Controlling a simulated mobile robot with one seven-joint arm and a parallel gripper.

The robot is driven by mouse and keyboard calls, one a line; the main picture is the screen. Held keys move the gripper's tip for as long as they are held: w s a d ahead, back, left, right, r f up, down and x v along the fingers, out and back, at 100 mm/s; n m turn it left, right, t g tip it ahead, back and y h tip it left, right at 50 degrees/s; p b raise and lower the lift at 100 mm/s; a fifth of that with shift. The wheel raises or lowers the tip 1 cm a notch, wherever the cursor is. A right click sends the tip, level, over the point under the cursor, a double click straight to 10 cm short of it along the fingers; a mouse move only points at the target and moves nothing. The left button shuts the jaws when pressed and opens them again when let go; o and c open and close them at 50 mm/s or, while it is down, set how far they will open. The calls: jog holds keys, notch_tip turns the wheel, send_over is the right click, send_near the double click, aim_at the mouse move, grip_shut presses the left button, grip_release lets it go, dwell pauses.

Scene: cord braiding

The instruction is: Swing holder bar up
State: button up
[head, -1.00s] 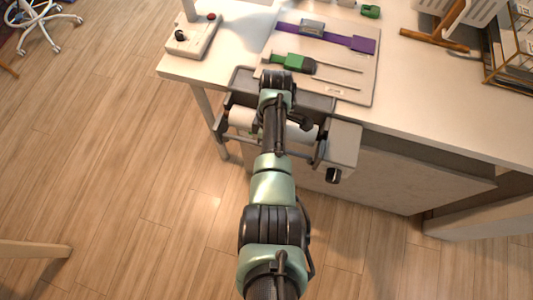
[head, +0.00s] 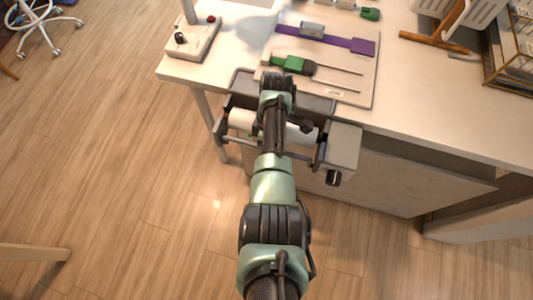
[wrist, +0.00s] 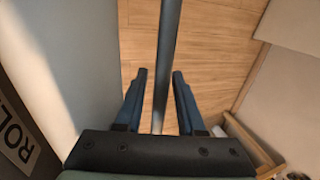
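The holder bar (wrist: 168,50) is a straight grey rod in the wrist view. It runs from the top edge down between the two fingers of my gripper (wrist: 159,73). The gripper is open, with one dark blue finger on each side of the bar and visible gaps to both. In the head view the bar belongs to the roll holder at the table's front edge, in front of the white roll (head: 241,119). My arm covers much of the holder there, and my fingers are hidden.
The white table (head: 440,120) carries a board with a green-handled tool (head: 293,64) and a purple strap (head: 362,46). A grey box with a black knob (head: 333,177) is at the holder's right end. A pale surface (wrist: 60,70) stands close on the left in the wrist view.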

jog(key=shift+r+t+p, duration=0.15)
jog(key=shift+t+p, duration=0.15)
jog(key=shift+p, duration=0.3)
